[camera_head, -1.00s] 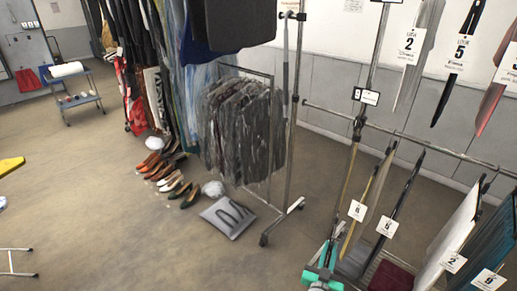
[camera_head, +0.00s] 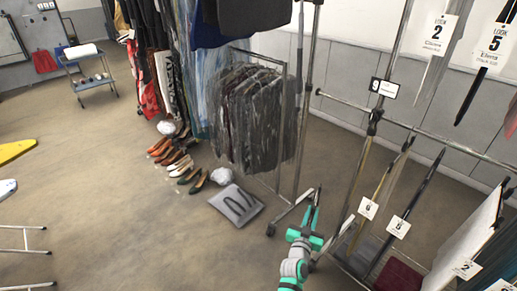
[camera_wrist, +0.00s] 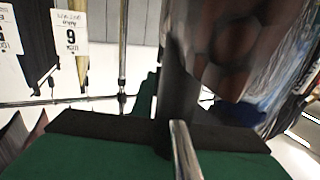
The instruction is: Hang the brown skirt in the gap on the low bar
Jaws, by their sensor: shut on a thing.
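My gripper (camera_head: 313,208), teal and dark, is low in the middle of the head view, left of the rack with the low bar (camera_head: 425,132). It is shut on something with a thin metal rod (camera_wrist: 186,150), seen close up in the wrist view. A blurred brownish shape (camera_wrist: 222,50) close to the wrist camera may be the brown skirt; I cannot tell for sure. No brown skirt shows clearly in the head view. On the low bar hang narrow garments with tags, then an open stretch, then a white garment (camera_head: 468,235) and teal ones.
A rail of dark clothes (camera_head: 250,120) stands left of my gripper. A grey cushion (camera_head: 237,205) and several shoes (camera_head: 180,165) lie on the floor. A rack post (camera_head: 350,190) stands just right of the gripper. Open floor lies left.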

